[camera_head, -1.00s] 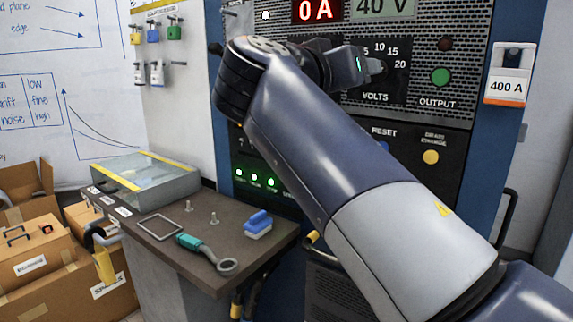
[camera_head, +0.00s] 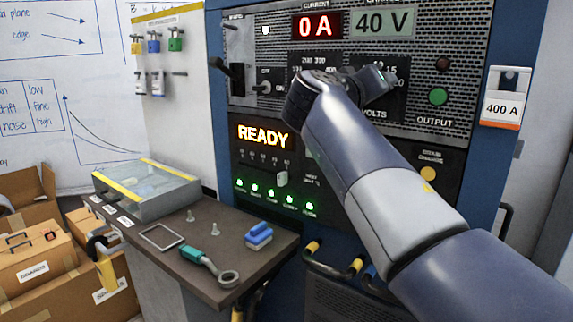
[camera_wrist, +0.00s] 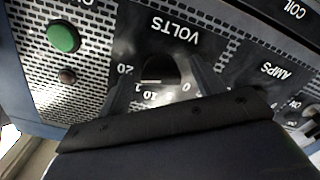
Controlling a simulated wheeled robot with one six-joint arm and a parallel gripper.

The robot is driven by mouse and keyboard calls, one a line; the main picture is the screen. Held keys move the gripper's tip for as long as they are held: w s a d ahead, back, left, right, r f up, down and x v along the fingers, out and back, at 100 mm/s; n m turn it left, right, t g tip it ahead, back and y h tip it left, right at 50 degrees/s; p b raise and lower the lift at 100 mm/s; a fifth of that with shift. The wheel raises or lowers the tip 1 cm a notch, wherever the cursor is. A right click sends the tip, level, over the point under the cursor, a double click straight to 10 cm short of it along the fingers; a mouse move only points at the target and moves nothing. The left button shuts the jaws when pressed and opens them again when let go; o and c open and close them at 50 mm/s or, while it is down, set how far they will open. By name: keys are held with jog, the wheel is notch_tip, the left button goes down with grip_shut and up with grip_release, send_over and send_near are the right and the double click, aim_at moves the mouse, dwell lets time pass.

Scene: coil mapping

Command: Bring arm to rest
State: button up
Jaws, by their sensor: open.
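My arm reaches up from the lower right in the head view, bent, with my gripper (camera_head: 382,80) in front of the VOLTS dial panel (camera_head: 395,105) of the power supply cabinet. In the wrist view my gripper (camera_wrist: 163,72) is open. Its two dark fingers stand apart on either side of the VOLTS dial's dark knob (camera_wrist: 158,68). Nothing is seen held. Whether the fingers touch the panel cannot be told. The displays read 0 A (camera_head: 317,25), 40 V (camera_head: 384,22) and READY (camera_head: 264,136).
A side bench (camera_head: 225,212) at left holds a clear-lidded box (camera_head: 147,185), a teal-handled wrench (camera_head: 208,264), a blue brush-like block (camera_head: 259,235) and a thin frame (camera_head: 161,237). Cardboard boxes (camera_head: 35,255) stand on the far left. A 400 A tag (camera_head: 502,110) hangs at right.

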jog(key=n+p, duration=0.5)
jog(key=p, duration=0.3)
jog(key=n+p, duration=0.5)
jog(key=p, duration=0.3)
jog(key=r+n+p, duration=0.1)
jog(key=n+p, duration=0.4)
jog(key=p, duration=0.3)
jog(key=shift+f+n+p, duration=0.3)
jog(key=shift+n+p, duration=0.3)
jog(key=shift+p, duration=0.55)
jog(key=shift+s+d, duration=0.1)
jog(key=shift+d, duration=0.05)
